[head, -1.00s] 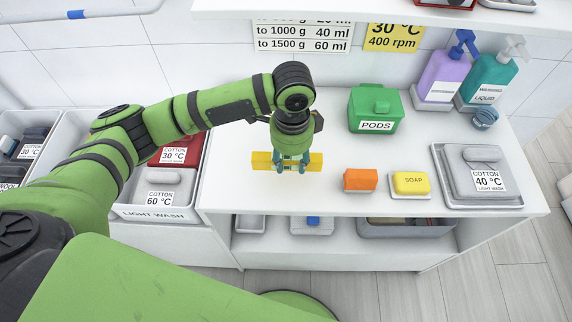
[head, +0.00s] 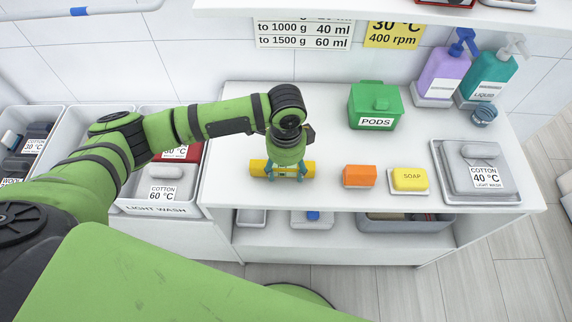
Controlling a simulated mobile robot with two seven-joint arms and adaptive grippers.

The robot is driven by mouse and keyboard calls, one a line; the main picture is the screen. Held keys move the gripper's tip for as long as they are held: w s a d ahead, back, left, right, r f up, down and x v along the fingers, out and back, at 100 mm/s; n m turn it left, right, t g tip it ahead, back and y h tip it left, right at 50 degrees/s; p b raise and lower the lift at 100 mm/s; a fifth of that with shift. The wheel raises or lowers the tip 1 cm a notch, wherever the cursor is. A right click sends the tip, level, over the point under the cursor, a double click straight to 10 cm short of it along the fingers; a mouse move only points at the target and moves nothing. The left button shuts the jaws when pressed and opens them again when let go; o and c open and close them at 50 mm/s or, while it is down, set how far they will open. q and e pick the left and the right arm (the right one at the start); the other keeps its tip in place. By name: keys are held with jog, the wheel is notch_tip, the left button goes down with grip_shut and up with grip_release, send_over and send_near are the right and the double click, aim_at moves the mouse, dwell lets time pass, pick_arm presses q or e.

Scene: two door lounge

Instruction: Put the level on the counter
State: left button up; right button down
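The level is a yellow bar (head: 258,168) lying crosswise at the white counter (head: 325,130), left of the orange block. My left gripper (head: 286,175) points down over its middle, with its teal fingers closed on the bar, and hides that middle part. The level is low, at or just above the counter top; I cannot tell whether it touches. My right gripper is not in view.
An orange block (head: 359,176) and yellow soap on a dish (head: 409,180) are to the right. Laundry bins (head: 155,210) are left. The counter's back left is clear.

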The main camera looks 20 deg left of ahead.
aim_at(286, 168)
pick_arm(q)
jog(key=shift+r, duration=0.1)
notch_tip(286, 168, up, 12)
jog(key=b, duration=0.1)
jog(key=shift+b, duration=0.4)
dwell(0.5)
